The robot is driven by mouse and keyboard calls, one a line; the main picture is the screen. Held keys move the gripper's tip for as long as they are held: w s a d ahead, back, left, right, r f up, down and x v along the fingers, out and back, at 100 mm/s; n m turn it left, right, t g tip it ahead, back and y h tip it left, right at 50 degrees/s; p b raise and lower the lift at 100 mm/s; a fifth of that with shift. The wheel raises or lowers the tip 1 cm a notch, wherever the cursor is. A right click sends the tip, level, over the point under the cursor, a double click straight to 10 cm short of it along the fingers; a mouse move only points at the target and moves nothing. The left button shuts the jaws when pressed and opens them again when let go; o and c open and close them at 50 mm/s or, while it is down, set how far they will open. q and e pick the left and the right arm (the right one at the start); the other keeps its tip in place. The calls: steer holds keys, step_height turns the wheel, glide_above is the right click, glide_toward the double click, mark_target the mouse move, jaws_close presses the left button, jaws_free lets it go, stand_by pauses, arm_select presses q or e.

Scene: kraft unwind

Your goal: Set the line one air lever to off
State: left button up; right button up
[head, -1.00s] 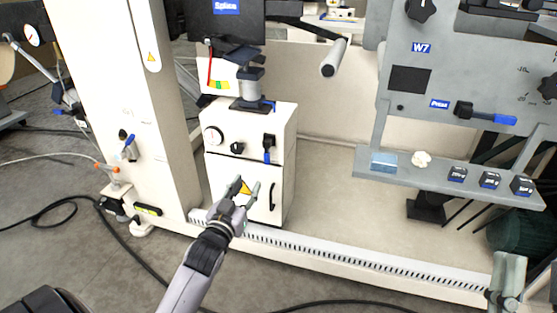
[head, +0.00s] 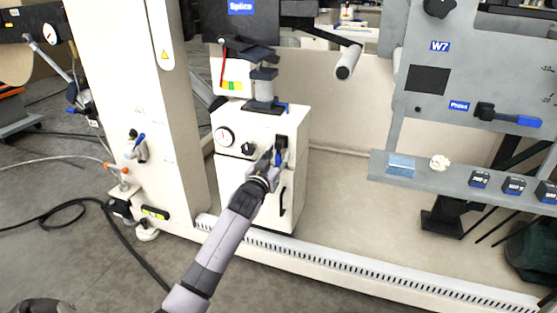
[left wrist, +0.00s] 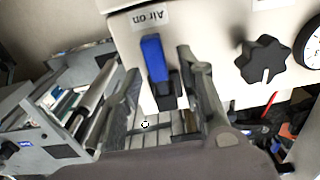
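The air lever (head: 281,143) has a black base and blue handle. It is on the front of a white cabinet (head: 256,125), right of a black knob (head: 247,149). In the left wrist view, which is turned upside down, the blue handle (left wrist: 154,58) points toward the "Air on" label (left wrist: 148,17). My left gripper (head: 272,157) is at the lever and partly covers it in the head view. Its fingers (left wrist: 159,66) are open, one on each side of the handle. I cannot tell whether either touches it. My right gripper is not in view.
A round gauge (head: 224,136) is left of the knob, and a black door handle (head: 283,201) is below the lever. A white column (head: 180,110) stands to the left. A grey shelf (head: 450,181) with small items is at right. A slotted rail (head: 380,276) runs along the floor.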

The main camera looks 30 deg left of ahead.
arm_select(q)
steer(key=shift+w+a, duration=0.15)
steer(key=shift+w, duration=0.55)
steer(key=shift+c, duration=0.4)
jaws_close()
